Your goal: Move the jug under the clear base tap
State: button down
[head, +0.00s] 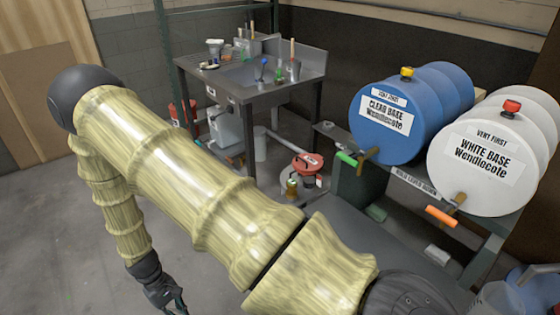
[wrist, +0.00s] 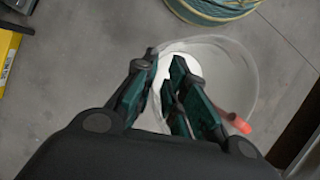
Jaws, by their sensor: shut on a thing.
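The clear base drum (head: 402,115) is blue and lies on its side on the rack at the right of the head view. Its brass tap (head: 368,156) has a green handle (head: 347,159). My gripper (head: 168,300) is low at the bottom left of the head view, well away from that tap. In the wrist view my gripper (wrist: 165,62) is shut at a translucent round jug (wrist: 232,75) with an orange-red part on its right. The fingers hide part of the jug. The exact grip is hard to make out.
The white base drum (head: 485,155) lies right of the blue one, with an orange-handled tap (head: 442,215). A sink bench (head: 250,80) stands behind. A red-lidded can (head: 303,165) is on the floor. A coiled hose (wrist: 212,8) lies near the jug. Floor at left is clear.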

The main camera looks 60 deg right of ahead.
aim_at(351, 220)
jog(key=z, duration=0.05)
jog(key=i, duration=1.85)
jog(key=z, duration=3.35)
